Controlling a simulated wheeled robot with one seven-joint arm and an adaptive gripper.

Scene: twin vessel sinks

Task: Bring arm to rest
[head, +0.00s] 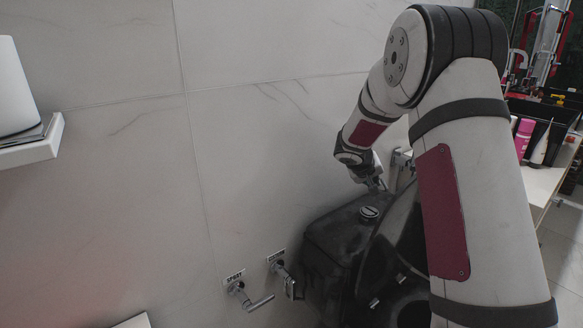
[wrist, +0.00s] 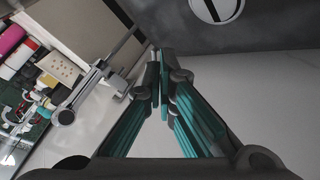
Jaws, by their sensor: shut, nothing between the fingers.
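My gripper (wrist: 160,62) shows in the wrist view with its two fingers together and nothing between them. In the head view my white arm with dark red panels comes down on the right, and its wrist end is beside the tiled wall, above a dark tank-like body. The fingertips are hard to make out there. In the wrist view the fingers are in front of a dark grey surface and a pale wall.
Two metal wall taps with labels, one on the left (head: 246,296) and one on the right (head: 284,278), stick out low from the wall. A white shelf (head: 38,147) is at the left. A counter with bottles (head: 524,135) is at the right. The wall's middle is clear.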

